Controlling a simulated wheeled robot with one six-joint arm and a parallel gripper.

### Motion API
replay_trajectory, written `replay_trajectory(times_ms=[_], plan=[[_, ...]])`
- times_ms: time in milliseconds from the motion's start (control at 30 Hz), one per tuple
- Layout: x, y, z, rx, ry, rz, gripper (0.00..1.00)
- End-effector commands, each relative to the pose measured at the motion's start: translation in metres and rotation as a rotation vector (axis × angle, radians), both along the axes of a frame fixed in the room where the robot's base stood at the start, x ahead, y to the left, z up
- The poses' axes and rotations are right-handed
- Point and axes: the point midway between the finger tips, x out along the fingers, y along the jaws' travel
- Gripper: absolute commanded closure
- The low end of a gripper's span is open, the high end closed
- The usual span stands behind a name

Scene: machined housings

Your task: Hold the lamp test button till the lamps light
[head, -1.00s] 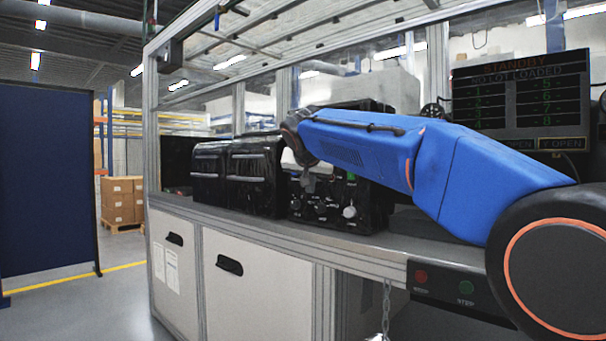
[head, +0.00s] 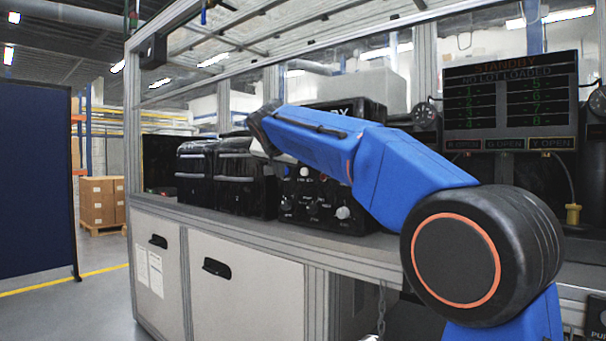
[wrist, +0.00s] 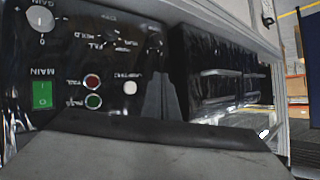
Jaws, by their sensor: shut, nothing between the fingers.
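The black test panel (head: 318,222) stands on the bench, partly hidden by my arm in the head view. It shows upside down in the wrist view, where the white round lamp test button (wrist: 130,87) sits beside a red lamp (wrist: 92,82) and a green lamp (wrist: 93,101). Both lamps look dull, not glowing. The button also shows in the head view (head: 304,172). My gripper (wrist: 160,80) is shut and empty, its dark fingers just right of the button in the wrist view, apart from it in the picture. The depth gap to the panel is unclear.
A green main switch (wrist: 42,95) and a white gain knob (wrist: 40,19) are on the same panel. Black cases (head: 246,180) stand left of the panel. A display (head: 510,103) reads standby at the right. Frame posts border the bench.

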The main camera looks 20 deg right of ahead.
Motion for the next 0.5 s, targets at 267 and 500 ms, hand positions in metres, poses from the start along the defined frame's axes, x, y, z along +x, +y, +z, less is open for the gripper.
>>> replay_trajectory(times_ms=[267, 500], plan=[[0.019, -0.026, -0.001, 0.000, 0.001, -0.003, 1.00], [0.035, -0.049, 0.000, 0.000, 0.000, -0.002, 1.00]])
